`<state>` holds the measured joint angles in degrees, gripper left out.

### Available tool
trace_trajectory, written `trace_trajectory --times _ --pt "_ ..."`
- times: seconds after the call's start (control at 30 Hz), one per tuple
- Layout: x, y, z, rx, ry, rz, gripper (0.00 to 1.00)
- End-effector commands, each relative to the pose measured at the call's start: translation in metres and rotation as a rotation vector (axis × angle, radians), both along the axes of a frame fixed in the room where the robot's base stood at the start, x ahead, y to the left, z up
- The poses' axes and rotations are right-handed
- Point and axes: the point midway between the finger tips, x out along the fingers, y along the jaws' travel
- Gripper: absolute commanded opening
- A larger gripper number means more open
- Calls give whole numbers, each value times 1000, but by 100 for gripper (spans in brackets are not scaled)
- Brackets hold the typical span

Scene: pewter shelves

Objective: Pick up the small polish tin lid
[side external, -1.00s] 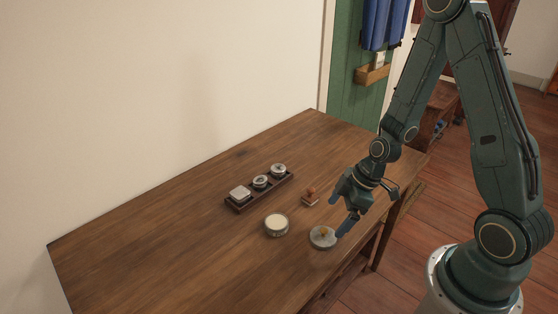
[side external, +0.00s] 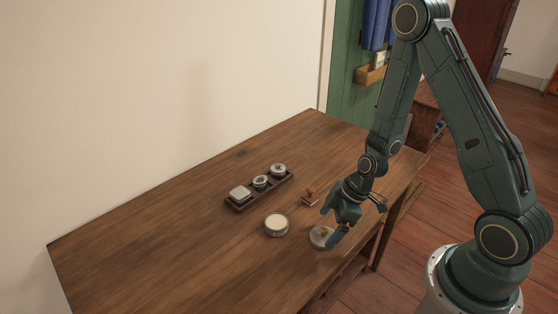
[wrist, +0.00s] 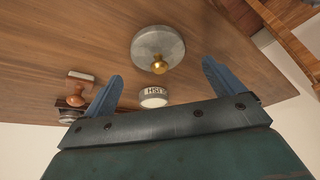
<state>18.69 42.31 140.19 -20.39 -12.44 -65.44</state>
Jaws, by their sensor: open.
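The small polish tin lid (side external: 317,237) is a round grey disc with a brass knob. It lies on the table near the front edge, and a finger hides part of it in the side view. In the wrist view the lid (wrist: 150,42) shows whole, just beyond the fingertips. My gripper (side external: 332,219) is open and empty above the lid, its blue fingers spread. In the wrist view the lid's knob is near the middle of the gap between the fingers (wrist: 161,78). A round tin with a pale top (side external: 277,224) stands left of the lid; its lettered side (wrist: 153,97) shows in the wrist view.
A wooden-handled stamp (side external: 310,196) stands behind the lid. A dark tray (side external: 265,193) with several small containers lies further back. The left part of the table (side external: 150,245) is clear. A wooden chair (side external: 398,215) stands at the right edge.

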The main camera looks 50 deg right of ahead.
Motion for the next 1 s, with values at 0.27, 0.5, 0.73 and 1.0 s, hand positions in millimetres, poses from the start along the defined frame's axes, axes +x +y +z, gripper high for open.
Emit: trace_trajectory --times 0.27,0.5,0.73,1.0 --pt "7 6 -23 1 2 0 93" --pt "9 8 -29 0 0 -1 93" --pt "9 8 -28 0 0 -1 93" --pt "9 8 -28 0 0 -1 82"
